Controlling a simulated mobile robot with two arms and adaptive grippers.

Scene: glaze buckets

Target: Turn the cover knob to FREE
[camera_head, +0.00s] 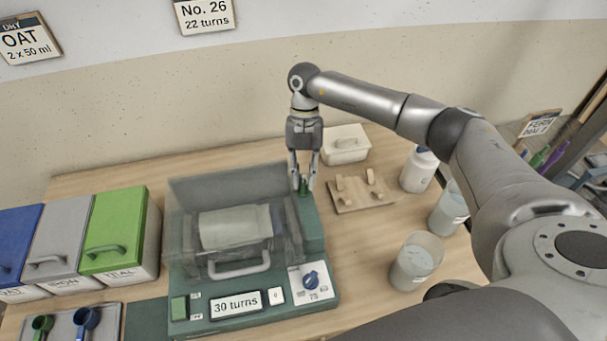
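A green machine (196,325) with a clear cover (188,213) stands on the table. The cover is down over a pale block (236,228) and has a grey handle (239,265) in front. A small dark green knob (304,189) stands on the block at the machine's right rear. My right gripper (303,185) points down there, with its fingertips on either side of the knob. Whether they press on it is too small to tell. A blue knob (311,280) sits on a white dial plate at the front right; its lettering is too small to read. My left gripper is out of view.
A display (236,304) reads "30 turns". Lidded bins, including a green one (117,235), stand left. A wooden rack (361,194), a white box (345,144), a bottle (418,170) and cloudy containers (416,261) stand right. A wall sign (205,14) reads "No. 26, 22 turns".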

